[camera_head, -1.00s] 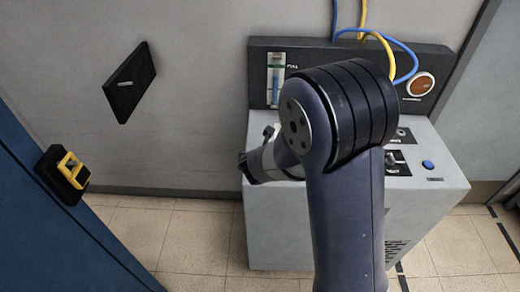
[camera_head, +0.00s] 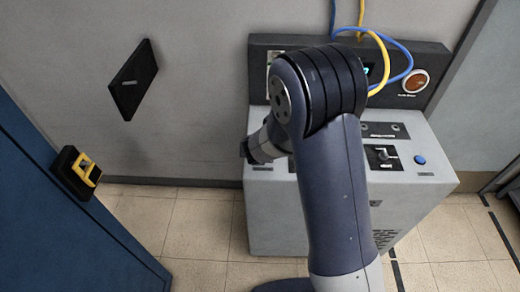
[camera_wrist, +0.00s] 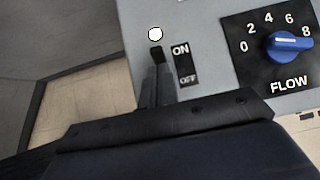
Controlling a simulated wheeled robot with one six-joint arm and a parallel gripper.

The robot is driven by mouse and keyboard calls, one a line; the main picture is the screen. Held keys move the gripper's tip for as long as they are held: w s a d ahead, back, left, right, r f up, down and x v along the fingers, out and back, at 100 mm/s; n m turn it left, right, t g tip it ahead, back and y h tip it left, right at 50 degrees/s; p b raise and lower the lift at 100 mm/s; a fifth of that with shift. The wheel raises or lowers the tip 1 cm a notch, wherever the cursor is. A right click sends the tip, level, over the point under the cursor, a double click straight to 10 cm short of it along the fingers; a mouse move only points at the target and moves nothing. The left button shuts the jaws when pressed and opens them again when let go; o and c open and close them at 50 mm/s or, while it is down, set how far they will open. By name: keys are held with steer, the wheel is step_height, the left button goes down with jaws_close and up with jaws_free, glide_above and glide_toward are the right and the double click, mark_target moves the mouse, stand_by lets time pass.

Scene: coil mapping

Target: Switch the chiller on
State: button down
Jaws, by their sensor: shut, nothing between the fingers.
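The chiller (camera_head: 275,225) is a light grey cabinet against the wall, partly hidden behind my arm. In the wrist view its panel shows a small black switch lever (camera_wrist: 156,51) beside an ON/OFF label (camera_wrist: 186,65), with ON at the top. The lever stands near the ON end, just below a bright white round lamp (camera_wrist: 155,34). My gripper (camera_wrist: 155,75) is shut and empty, its tips right below the lever; I cannot tell whether they touch it. In the head view my gripper (camera_head: 246,149) is at the chiller's left edge, largely hidden by my wrist.
A blue FLOW knob (camera_wrist: 289,46) sits right of the switch. The chiller top has a black selector (camera_head: 383,155) and a blue button (camera_head: 420,160). Blue and yellow hoses (camera_head: 380,75) hang over the back panel. A blue door (camera_head: 50,215) stands at left.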

steer(key=shift+r+p, duration=0.6)
steer(key=shift+r, duration=0.15)
steer(key=shift+r, duration=0.1)
steer(key=shift+s+r+p, duration=0.2)
steer(key=shift+r+p, duration=0.3)
steer(key=shift+p, duration=0.05)
steer(key=s+r+p, duration=0.3)
steer(key=r+p, duration=0.4)
steer(key=r, duration=0.1)
steer(key=w+f+b, duration=0.1)
steer(key=f+b, duration=0.1)
steer(key=w+f+b, duration=0.1)
steer(key=f+b, duration=0.2)
steer(key=w+f+b, duration=0.1)
steer(key=f+b, duration=0.2)
steer(key=shift+f, duration=0.25)
steer(key=f+t+b, duration=0.1)
steer(key=b, duration=0.4)
steer(key=shift+s, duration=0.35)
steer(key=shift+b, duration=0.35)
